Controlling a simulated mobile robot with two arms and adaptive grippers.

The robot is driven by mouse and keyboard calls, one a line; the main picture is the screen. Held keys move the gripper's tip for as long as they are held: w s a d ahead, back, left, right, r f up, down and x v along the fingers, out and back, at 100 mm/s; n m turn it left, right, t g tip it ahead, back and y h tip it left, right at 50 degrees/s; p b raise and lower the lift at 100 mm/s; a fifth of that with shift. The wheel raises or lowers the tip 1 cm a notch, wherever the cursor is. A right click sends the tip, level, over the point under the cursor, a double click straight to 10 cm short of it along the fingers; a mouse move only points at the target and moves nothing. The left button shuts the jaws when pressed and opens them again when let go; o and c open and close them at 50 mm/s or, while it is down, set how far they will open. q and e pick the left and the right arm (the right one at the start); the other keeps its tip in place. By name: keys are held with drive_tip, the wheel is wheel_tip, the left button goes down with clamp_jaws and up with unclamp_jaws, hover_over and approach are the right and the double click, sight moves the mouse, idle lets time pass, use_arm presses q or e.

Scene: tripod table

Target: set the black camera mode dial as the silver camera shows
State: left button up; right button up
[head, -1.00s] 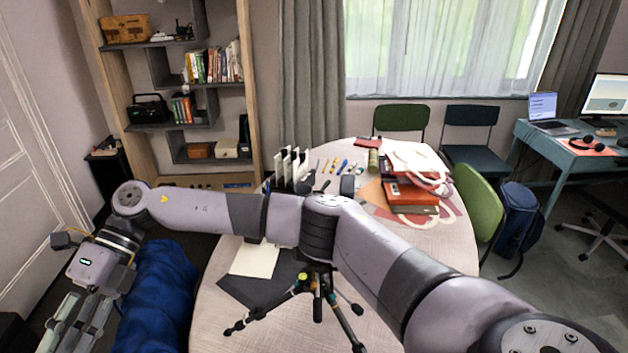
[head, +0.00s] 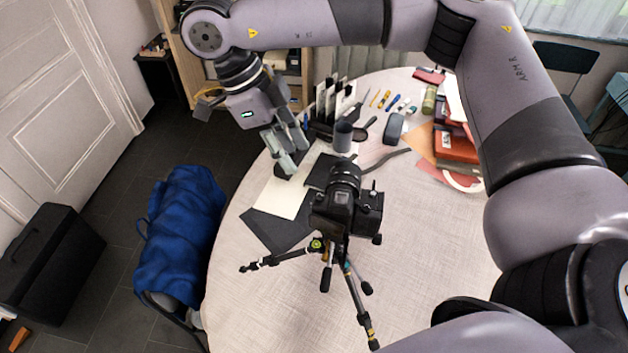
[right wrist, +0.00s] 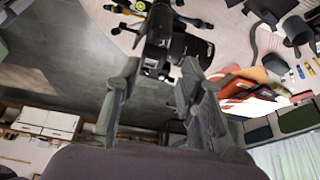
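The black camera (head: 344,205) stands on a tripod (head: 350,290) on the round table. Its mode dial is too small to read. My right gripper (head: 294,156) is over the table, up and left of the black camera in the head view, and touches nothing I can see. In the right wrist view my right gripper (right wrist: 160,70) has its fingers apart and empty, with the black camera (right wrist: 165,40) beyond the fingertips. I cannot make out a silver camera in these views. My left gripper is not in view.
The pale round table (head: 430,250) has free room right of the tripod. Behind the camera are a grey cup (head: 343,136), an upright black rack (head: 325,112), pens and a stack of red books (head: 455,145). A chair with a blue cloth (head: 180,225) stands at the left.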

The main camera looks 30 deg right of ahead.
sight(319, 195)
drive_tip(key=p+x, duration=0.3)
drive_tip(key=x, duration=0.6)
drive_tip(key=shift+d+f, duration=0.2)
drive_tip(key=shift+f, duration=0.1)
drive_tip(key=shift+s+d+f+p, duration=0.1)
drive_tip(key=shift+f+p, duration=0.25)
drive_tip(key=shift+d+f, duration=0.15)
drive_tip(key=shift+f, duration=0.2)
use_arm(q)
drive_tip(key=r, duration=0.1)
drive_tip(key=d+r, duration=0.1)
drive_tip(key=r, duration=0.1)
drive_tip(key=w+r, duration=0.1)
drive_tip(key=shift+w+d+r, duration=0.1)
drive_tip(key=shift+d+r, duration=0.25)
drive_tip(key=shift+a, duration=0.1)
use_arm(e)
drive_tip(key=shift+c, duration=0.5)
drive_tip(key=shift+c, duration=1.2)
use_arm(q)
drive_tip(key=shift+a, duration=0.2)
use_arm(e)
clamp_jaws()
